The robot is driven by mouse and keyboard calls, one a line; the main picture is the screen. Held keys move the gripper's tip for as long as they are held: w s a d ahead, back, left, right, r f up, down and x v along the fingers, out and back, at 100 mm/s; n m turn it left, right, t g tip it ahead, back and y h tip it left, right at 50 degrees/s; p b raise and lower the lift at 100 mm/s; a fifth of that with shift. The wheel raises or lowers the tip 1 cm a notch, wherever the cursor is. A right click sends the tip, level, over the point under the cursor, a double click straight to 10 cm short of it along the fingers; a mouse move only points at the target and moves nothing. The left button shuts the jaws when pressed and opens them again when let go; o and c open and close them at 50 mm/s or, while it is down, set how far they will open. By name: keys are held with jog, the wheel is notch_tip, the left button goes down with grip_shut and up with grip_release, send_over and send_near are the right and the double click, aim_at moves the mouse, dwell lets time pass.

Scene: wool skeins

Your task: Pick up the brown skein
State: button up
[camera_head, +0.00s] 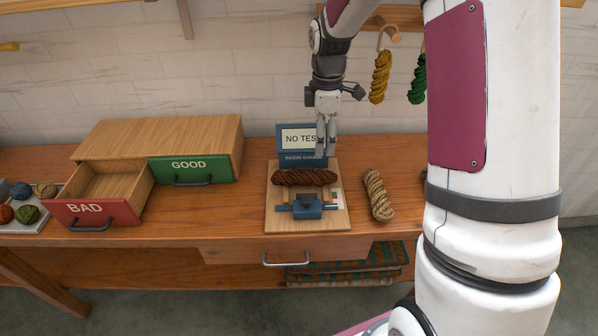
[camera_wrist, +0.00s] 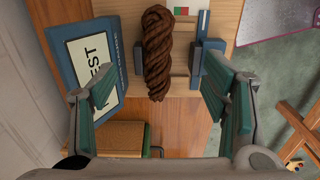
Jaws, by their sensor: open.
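The brown skein (camera_head: 304,177) is a dark twisted hank lying across a wooden board (camera_head: 281,219) on the table, behind a blue clamp-like device (camera_head: 306,207) and in front of a blue sign (camera_head: 287,133). In the wrist view the skein (camera_wrist: 158,52) runs lengthwise at the top middle, ahead of my fingers. My gripper (camera_wrist: 158,98) is open and empty, its green-padded fingers spread wide to either side. In the head view my gripper (camera_head: 326,148) hangs pointing down above the board, overlapping the sign, apart from the skein.
A tan skein (camera_head: 377,195) lies right of the board. At left stand a closed GOOD drawer (camera_head: 190,169) and an open BAD drawer (camera_head: 97,208). A tray of yarn balls (camera_head: 10,228) is at far left. Yellow (camera_head: 380,77) and green (camera_head: 417,79) skeins hang on the wall.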

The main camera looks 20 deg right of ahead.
aim_at(321, 172)
notch_tip(321, 172, down, 8)
jog(key=shift+f, duration=0.2)
jog(key=shift+w+d+f+p, duration=0.1)
jog(key=shift+d+f+p, duration=0.1)
jog(key=shift+f, duration=1.15)
jog(key=shift+w+d+f+p, duration=0.1)
jog(key=shift+f+p, duration=0.05)
jog(key=shift+f, duration=1.2)
jog(key=c, duration=1.3)
